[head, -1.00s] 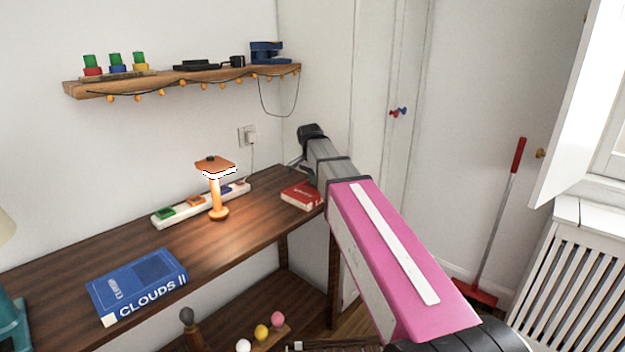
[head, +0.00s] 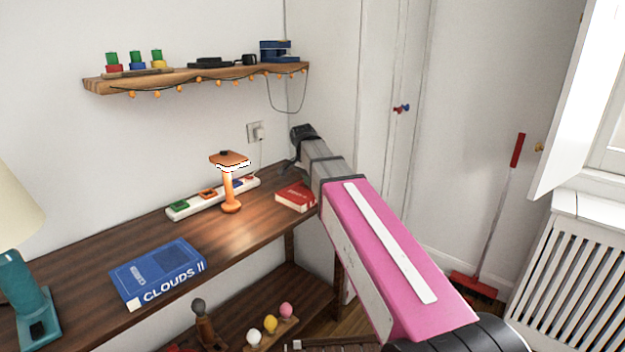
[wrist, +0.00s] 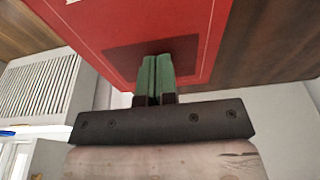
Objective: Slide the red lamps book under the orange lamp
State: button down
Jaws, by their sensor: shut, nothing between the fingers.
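The red book (head: 295,196) lies on the wooden desk near its right end, to the right of the orange lamp (head: 231,183). The lamp is upright and lit, with a small round foot on the desk. In the wrist view the red book cover (wrist: 190,20) fills the upper middle, close to my gripper. My gripper (wrist: 157,60) is shut, its two green fingers together with nothing between them, in front of the darker patch on the cover. I cannot tell whether the fingertips touch the book. In the head view my gripper is mostly hidden beyond my arm's end.
A power strip (head: 190,205) lies behind the lamp. A blue book (head: 158,272) and a teal lamp (head: 30,300) are on the left part of the desk (head: 85,260). Bare desk lies between the orange lamp and the red book. A shelf (head: 200,77) hangs above.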

jog(key=s+a, duration=1)
jog(key=s, duration=0.1)
jog(key=s+a+f, duration=0.1)
jog(key=s+a, duration=0.5)
jog(key=shift+w+a+r, duration=0.1)
jog(key=shift+a+r, duration=0.1)
jog(key=shift+r, duration=0.5)
jog(key=shift+w, duration=0.1)
